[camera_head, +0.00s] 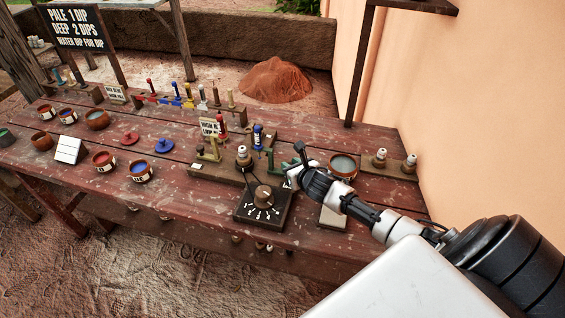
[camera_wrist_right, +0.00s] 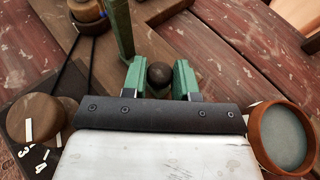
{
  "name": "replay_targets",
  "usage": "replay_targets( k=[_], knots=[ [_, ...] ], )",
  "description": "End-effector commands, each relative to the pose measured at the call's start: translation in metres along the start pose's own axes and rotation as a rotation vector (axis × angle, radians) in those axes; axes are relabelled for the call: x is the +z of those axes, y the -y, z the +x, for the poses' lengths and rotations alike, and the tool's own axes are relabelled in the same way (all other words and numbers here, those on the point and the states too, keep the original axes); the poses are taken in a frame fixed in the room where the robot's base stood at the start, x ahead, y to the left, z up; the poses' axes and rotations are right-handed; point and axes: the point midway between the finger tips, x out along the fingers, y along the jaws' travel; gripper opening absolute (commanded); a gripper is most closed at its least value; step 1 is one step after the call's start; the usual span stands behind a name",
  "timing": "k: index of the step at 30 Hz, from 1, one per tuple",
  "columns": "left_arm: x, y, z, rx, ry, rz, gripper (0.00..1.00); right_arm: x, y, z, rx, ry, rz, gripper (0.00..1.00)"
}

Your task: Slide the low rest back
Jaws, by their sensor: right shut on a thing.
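My right gripper (camera_head: 290,170) is over the wooden track at the right of the bench. In the right wrist view its green fingers (camera_wrist_right: 159,80) are shut around a dark round knob (camera_wrist_right: 159,74). A green upright rest (camera_head: 270,159) stands just left of the gripper, and its post (camera_wrist_right: 118,28) shows beyond the fingers in the wrist view. The knob appears to belong to this rest, but the joint is hidden. An olive rest (camera_head: 209,151) stands at the left end of the track (camera_head: 200,170). My left gripper is not in view.
A dial box (camera_head: 263,205) stands in front of the track, close to my gripper. A bowl of grey liquid (camera_head: 343,166) is just right of it. A small jar (camera_head: 244,157) and a blue-banded piece (camera_head: 258,136) stand between the rests. The wall (camera_head: 480,100) bounds the right.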

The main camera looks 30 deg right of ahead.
Motion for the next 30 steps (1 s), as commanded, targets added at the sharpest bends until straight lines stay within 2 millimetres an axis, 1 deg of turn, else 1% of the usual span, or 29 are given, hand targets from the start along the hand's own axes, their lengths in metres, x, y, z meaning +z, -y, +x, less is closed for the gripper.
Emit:
replay_targets(
  k=[3,12,13,17,18,26,30],
  knots=[
    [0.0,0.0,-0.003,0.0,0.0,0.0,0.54,-0.002,0.006,-0.006,0.0,-0.003,-0.001,0.0],
    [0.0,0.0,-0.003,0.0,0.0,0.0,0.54,-0.003,0.008,-0.006,-0.002,-0.004,-0.001,0.0],
    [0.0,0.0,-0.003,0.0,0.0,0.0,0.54,-0.003,0.008,-0.006,-0.003,-0.004,-0.001,0.32],
    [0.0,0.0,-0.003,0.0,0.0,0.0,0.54,-0.003,0.007,-0.006,-0.002,-0.004,-0.001,0.52],
    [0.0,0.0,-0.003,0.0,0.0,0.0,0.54,-0.003,0.007,-0.006,-0.001,-0.003,-0.001,0.54],
    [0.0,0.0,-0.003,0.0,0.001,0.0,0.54,-0.002,0.006,-0.006,0.001,-0.002,-0.001,0.54],
    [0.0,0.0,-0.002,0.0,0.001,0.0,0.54,-0.003,0.007,-0.015,0.0,-0.003,-0.003,0.54]
  ],
)
